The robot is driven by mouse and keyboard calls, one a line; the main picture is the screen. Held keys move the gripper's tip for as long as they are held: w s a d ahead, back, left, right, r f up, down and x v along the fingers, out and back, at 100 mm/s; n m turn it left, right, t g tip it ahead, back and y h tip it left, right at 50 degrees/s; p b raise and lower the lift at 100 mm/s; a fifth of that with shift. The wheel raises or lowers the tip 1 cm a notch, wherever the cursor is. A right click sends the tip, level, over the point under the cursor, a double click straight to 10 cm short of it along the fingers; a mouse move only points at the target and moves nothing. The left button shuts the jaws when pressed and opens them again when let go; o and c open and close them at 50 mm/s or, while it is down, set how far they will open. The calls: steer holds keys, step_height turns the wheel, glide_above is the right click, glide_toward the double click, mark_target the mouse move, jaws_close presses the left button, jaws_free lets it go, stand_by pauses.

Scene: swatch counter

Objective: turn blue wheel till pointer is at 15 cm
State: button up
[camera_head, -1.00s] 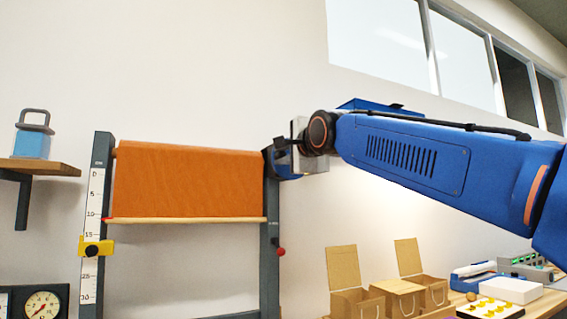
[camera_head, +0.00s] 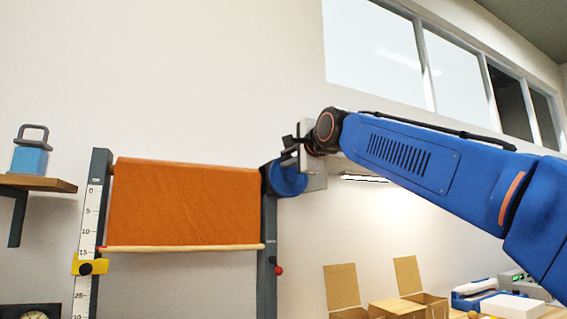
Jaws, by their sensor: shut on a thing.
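The blue wheel (camera_head: 288,180) sits at the top of the right post of an orange roller-cloth frame, partly hidden by my gripper. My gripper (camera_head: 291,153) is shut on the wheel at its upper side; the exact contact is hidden. The orange cloth (camera_head: 183,205) hangs from the roller down to a pale wooden bar (camera_head: 185,248). A small red pointer (camera_head: 102,247) at the bar's left end is beside the upright scale (camera_head: 88,220), just above the 15 mark, at about 14.
A yellow clamp (camera_head: 90,264) with a black knob sits on the scale just below the 15 mark. A red knob (camera_head: 278,270) is on the right post. A shelf (camera_head: 40,183) holds a blue weight at left. Open cardboard boxes (camera_head: 398,308) stand lower right.

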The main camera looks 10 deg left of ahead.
steer(key=shift+d+r, duration=0.15)
steer(key=shift+r, duration=0.1)
steer(key=shift+w+d+r, duration=0.1)
steer(key=shift+d, duration=0.05)
steer(key=shift+w+d+r, duration=0.1)
steer(key=shift+w+d, duration=0.1)
steer(key=shift+d, duration=0.1)
steer(key=shift+w+d+r, duration=0.1)
steer(key=shift+d, duration=0.1)
stand_by(1.0)
steer(key=o, duration=1.1)
steer(key=shift+f, duration=0.2)
